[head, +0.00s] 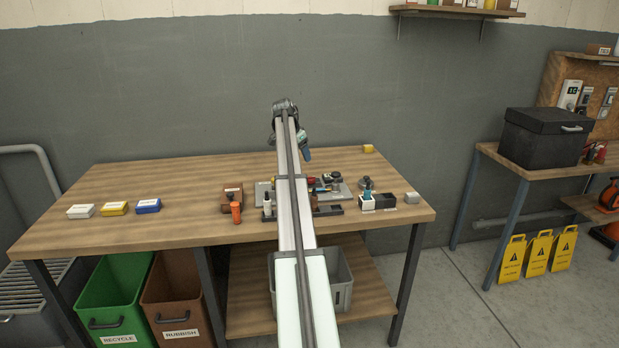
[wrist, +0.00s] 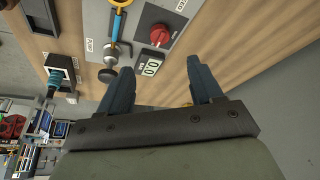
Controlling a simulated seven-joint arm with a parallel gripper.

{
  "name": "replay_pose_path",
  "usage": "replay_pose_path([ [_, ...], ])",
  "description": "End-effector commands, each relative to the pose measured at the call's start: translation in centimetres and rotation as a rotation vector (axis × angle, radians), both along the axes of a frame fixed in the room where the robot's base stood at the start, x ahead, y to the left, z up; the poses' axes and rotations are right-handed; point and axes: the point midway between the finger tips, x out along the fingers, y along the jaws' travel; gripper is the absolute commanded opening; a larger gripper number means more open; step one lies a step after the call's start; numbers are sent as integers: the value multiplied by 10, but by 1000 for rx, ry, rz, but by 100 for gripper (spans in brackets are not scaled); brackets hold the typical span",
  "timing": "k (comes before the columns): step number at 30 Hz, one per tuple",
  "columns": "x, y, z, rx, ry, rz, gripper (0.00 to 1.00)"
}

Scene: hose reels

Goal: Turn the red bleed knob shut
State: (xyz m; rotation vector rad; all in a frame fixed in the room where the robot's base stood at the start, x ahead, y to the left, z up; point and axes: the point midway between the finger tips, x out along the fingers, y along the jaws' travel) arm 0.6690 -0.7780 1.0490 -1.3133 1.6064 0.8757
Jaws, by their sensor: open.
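The head view shows my gripper (head: 305,152) over the bench; my arm hides much of the panel (head: 263,188), and I cannot pick out the knob for sure there.
On the panel are a small 0.0 display (wrist: 150,67) and a blue-handled lever (wrist: 117,28). A grey wall stands behind.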

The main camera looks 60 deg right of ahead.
Motion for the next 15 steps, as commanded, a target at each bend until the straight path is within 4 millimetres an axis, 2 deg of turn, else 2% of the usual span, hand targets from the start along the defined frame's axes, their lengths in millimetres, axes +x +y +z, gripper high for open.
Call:
replay_pose_path([
  [15,-6,-32,-80,2,2,2,65],
])
